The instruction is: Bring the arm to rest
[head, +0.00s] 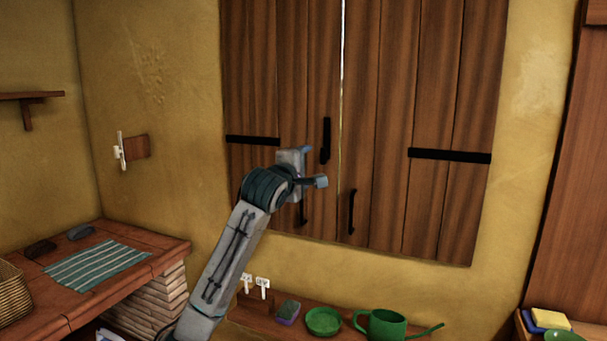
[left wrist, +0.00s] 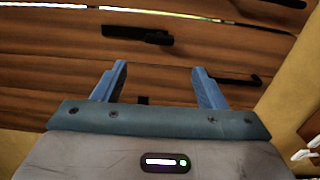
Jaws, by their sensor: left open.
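My left gripper (head: 314,166) is raised in front of the wooden shutters (head: 400,60), near their lower middle. Its two blue fingers stand apart with nothing between them; in the left wrist view the open gripper (left wrist: 158,85) faces the brown planks (left wrist: 60,85). A black handle (head: 326,140) on the left shutter is just beyond the fingers, and I cannot tell if they touch it. Another black handle (head: 351,211) is on the right shutter. A thin bright gap runs between the shutters at the top. My right gripper is not in view.
A low ledge below holds a purple-green sponge (head: 289,312), a green bowl (head: 323,321) and a green watering can (head: 386,325). A brick counter (head: 165,247) with a striped cloth (head: 97,265) stands at left. Yellow and blue sponges (head: 549,319) lie at right.

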